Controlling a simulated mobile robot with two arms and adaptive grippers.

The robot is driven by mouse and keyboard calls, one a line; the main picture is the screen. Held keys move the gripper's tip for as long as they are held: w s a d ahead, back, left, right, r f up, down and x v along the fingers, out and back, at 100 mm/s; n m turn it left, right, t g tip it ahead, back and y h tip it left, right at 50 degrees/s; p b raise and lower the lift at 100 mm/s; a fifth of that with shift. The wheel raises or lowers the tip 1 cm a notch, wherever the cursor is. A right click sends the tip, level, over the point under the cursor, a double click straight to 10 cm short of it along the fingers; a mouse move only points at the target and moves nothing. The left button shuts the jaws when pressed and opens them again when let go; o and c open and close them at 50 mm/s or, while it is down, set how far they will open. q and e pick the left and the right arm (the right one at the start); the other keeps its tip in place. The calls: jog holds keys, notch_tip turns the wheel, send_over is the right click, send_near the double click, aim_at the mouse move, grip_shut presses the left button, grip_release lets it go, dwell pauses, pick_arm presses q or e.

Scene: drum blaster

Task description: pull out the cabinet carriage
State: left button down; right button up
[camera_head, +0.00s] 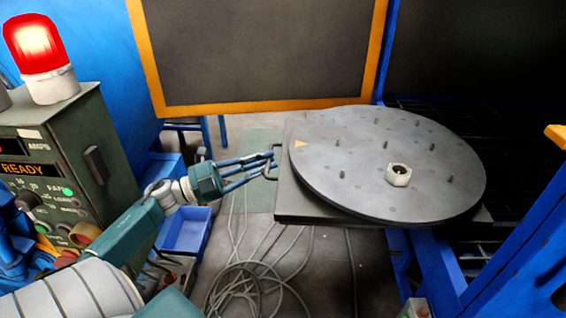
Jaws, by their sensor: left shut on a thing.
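The cabinet carriage (289,203) is a flat dark plate carrying a large round grey turntable (370,195). Short pegs and one pale hex nut (398,175) with a dark hole stand on the disc. A small yellow triangle marks its left edge. A bent handle (263,166) sticks out from the carriage's left side. My left gripper (273,161) reaches in from the left with long blue fingers and is shut on the handle. The fingers partly cover the handle. My right gripper is out of view.
A control box (100,150) with a lit red beacon (35,45) stands at the left. A blue bin (185,232) and coiled cables (245,285) lie on the floor below my arm. An orange-framed dark panel (260,50) is behind. Blue cabinet frame posts (525,245) stand at right.

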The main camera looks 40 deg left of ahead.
pick_arm(q)
jog(key=shift+s+a+f, duration=0.1)
jog(key=shift+s+a, duration=0.5)
jog(key=shift+a, duration=0.3)
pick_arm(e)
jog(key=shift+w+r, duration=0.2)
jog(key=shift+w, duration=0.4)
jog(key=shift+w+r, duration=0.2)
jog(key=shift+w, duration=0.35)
pick_arm(q)
jog(key=c, duration=1.9)
grip_release()
jog(key=shift+c, duration=0.2)
jog(key=v, duration=0.7)
jog(key=shift+s+a, duration=0.2)
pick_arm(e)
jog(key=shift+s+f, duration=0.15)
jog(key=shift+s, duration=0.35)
pick_arm(q)
jog(key=shift+f, duration=0.1)
